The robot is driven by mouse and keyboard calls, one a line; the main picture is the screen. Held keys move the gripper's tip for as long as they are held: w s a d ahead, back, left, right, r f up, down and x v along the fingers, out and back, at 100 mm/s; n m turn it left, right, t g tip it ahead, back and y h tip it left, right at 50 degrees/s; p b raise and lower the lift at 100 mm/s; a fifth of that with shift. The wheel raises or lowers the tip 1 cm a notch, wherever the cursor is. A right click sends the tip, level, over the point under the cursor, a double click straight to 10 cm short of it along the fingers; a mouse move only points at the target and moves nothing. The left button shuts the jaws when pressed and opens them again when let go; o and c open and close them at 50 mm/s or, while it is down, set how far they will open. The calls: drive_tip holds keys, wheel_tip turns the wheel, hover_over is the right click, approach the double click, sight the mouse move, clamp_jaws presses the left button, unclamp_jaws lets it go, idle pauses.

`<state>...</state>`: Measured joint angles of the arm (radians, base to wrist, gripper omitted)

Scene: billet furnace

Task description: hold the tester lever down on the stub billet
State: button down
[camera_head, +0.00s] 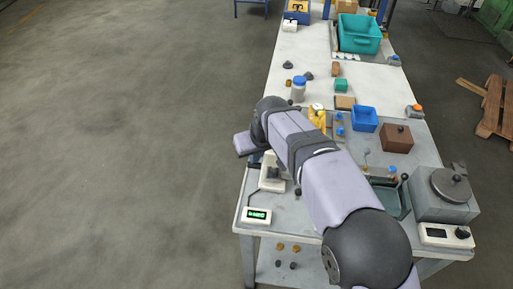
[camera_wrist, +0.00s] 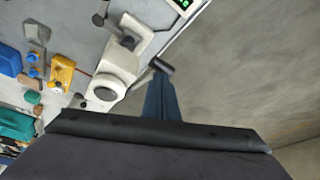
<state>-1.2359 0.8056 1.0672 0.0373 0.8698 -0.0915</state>
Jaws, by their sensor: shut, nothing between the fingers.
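The pale tester (camera_head: 272,183) stands near the left edge of the bench, partly behind my arm. In the wrist view the tester (camera_wrist: 118,72) is left of my gripper. A small dark piece (camera_wrist: 128,42) on it looks like the stub billet, but I cannot be sure. A dark cylindrical grip, apparently the end of the tester lever (camera_wrist: 162,66), shows at my fingertips. My gripper (camera_wrist: 160,78) is shut, with its blue fingers together and nothing between them. I cannot tell whether the fingertips touch the grip or whether the lever presses the billet.
A green-lit display box (camera_head: 257,215) stands near the tester. A dark knob (camera_head: 297,190) sits to its right. A blue bin (camera_head: 364,119), brown box (camera_head: 397,138) and grey furnace-like unit (camera_head: 446,192) stand farther right. Open floor lies left of the bench.

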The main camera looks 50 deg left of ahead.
drive_tip(key=shift+s+d+f+b, duration=0.1)
drive_tip(key=shift+d+f+b, duration=0.15)
drive_tip(key=shift+f, duration=0.4)
idle(0.9)
drive_tip(key=shift+a+r+p, duration=0.1)
drive_tip(key=shift+r+p, duration=2.25)
drive_tip(key=shift+r, duration=0.55)
drive_tip(key=shift+r, duration=0.1)
wheel_tip(320, 180, up, 5)
drive_tip(key=p, duration=0.4)
